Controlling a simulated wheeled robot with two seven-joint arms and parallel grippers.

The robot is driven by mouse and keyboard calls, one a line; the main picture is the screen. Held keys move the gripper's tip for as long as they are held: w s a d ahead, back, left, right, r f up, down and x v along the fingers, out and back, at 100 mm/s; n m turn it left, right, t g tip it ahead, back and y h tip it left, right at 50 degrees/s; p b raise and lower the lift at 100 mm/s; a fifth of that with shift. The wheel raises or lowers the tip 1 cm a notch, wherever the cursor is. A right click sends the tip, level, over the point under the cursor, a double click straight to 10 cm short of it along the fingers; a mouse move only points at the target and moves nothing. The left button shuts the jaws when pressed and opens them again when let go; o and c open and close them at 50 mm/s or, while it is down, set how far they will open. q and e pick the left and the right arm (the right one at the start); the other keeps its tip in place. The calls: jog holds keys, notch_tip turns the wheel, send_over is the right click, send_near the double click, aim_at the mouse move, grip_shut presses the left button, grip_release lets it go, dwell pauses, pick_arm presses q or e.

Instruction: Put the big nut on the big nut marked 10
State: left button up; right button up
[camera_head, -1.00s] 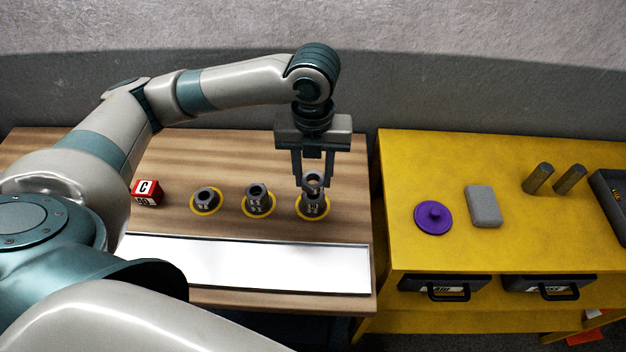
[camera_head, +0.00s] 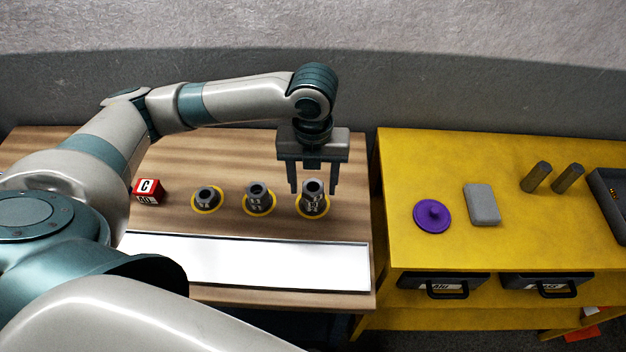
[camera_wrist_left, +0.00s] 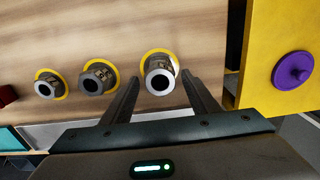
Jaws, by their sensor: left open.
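Three stacks of dark grey nuts stand in a row on yellow rings on the wooden table. The right stack (camera_head: 313,204) is the tallest, with a big nut (camera_head: 313,187) on top; it looks upright and also shows in the left wrist view (camera_wrist_left: 159,77). The middle stack (camera_head: 257,198) is a little lower, and a low nut (camera_head: 207,197) sits on the left ring. White marks show on their sides, too small to read surely. My left gripper (camera_head: 314,191) is open and empty, its fingers spread to either side of the right stack's top, apart from it. My right gripper is out of view.
A red lettered block (camera_head: 147,191) lies left of the nuts. A white panel (camera_head: 245,263) lies along the table's front. On the yellow bench (camera_head: 400,170) to the right are a purple knobbed disc (camera_head: 432,216), a grey block (camera_head: 482,205) and two dark cylinders.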

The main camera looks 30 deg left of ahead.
aim_at(312, 186)
pick_arm(q)
jog(key=shift+r, duration=0.1)
notch_tip(312, 186, up, 12)
jog(key=b, duration=0.2)
dwell(0.4)
jog(key=shift+a, duration=0.15)
dwell(0.5)
